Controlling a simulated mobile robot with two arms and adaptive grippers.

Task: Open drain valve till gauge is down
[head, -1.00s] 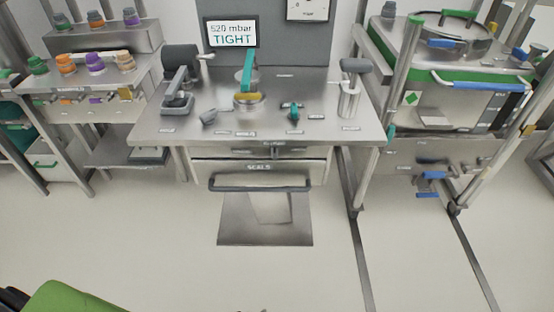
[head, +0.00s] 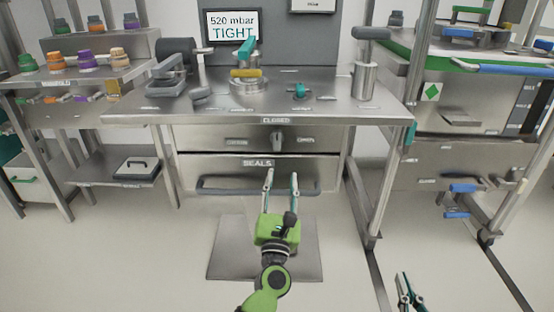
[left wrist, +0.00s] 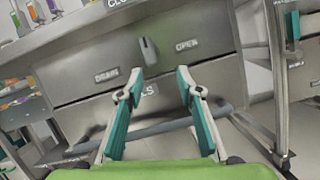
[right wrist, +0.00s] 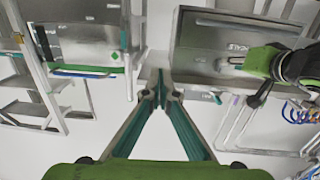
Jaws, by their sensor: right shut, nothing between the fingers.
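The drain valve's dark lever knob (head: 277,141) sits on the panel under the bench top, below a "CLOSED" sign (head: 276,120). It stands roughly upright in the head view. In the left wrist view the knob (left wrist: 149,50) lies between a "DRAIN" label (left wrist: 106,75) and an "OPEN" label (left wrist: 187,45). The gauge screen (head: 232,27) reads "520 mbar TIGHT". My left gripper (head: 281,180) is open and empty, in front of the "SEALS" drawer and below the knob, apart from it. My right gripper (head: 404,286) is shut and empty, low at the right.
The "SEALS" drawer (head: 210,170) with a long bar handle (head: 220,190) lies under the valve panel. The bench top (head: 325,100) holds a yellow-and-teal clamp (head: 246,75) and other fittings. Shelves (head: 140,70) stand left, a steel frame (head: 380,190) right.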

